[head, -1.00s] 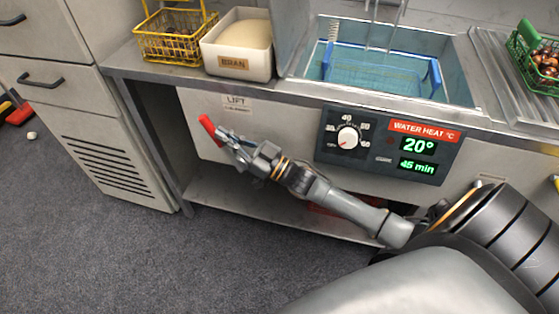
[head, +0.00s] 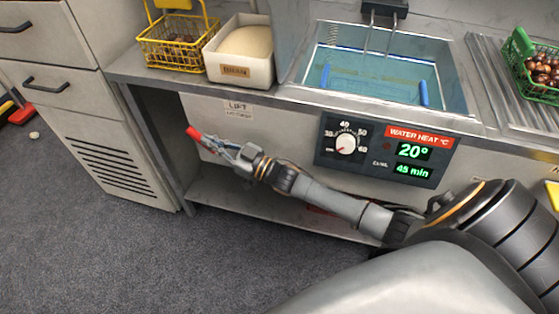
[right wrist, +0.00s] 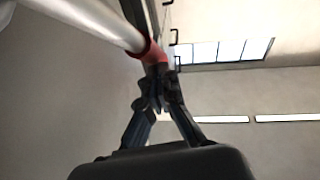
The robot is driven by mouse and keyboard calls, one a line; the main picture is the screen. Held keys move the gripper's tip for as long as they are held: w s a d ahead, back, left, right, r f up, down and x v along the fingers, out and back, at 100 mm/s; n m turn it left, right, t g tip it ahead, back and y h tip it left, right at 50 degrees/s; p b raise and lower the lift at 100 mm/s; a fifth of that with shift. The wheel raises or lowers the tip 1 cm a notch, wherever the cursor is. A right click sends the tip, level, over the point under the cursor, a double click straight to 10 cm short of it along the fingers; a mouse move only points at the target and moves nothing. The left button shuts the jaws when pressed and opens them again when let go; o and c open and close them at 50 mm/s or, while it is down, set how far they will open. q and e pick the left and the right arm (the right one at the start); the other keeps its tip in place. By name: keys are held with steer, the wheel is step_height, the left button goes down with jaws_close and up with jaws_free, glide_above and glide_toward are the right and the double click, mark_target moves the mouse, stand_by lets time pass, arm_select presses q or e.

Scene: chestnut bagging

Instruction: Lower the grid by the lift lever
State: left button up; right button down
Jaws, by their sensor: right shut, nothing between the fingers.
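The lift lever's red handle (head: 194,132) sticks out under the LIFT label, on the front panel. In the right wrist view the lever's red end (right wrist: 154,53) and its pale bar lie just beyond my fingertips. My right gripper (head: 224,146) is shut and empty against or just beside the lever; contact cannot be told for sure. Its fingers (right wrist: 157,98) show closed together in the wrist view. The grid with blue handles (head: 423,93) sits low in the water tank (head: 462,98), under the hanging wire hook. My left gripper is out of view.
A bran box (head: 210,66) and a yellow wire basket (head: 149,58) stand left of the tank. A green basket (head: 516,70) of chestnuts is at the right. The control panel (head: 330,165) reads 20° and 45 min. Drawers stand at the left.

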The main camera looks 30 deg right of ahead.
stand_by(0.5)
steer(key=shift+s+d+f, duration=0.2)
steer(key=shift+s+f, duration=0.05)
steer(key=shift+s, duration=0.1)
steer(key=v, duration=1.1)
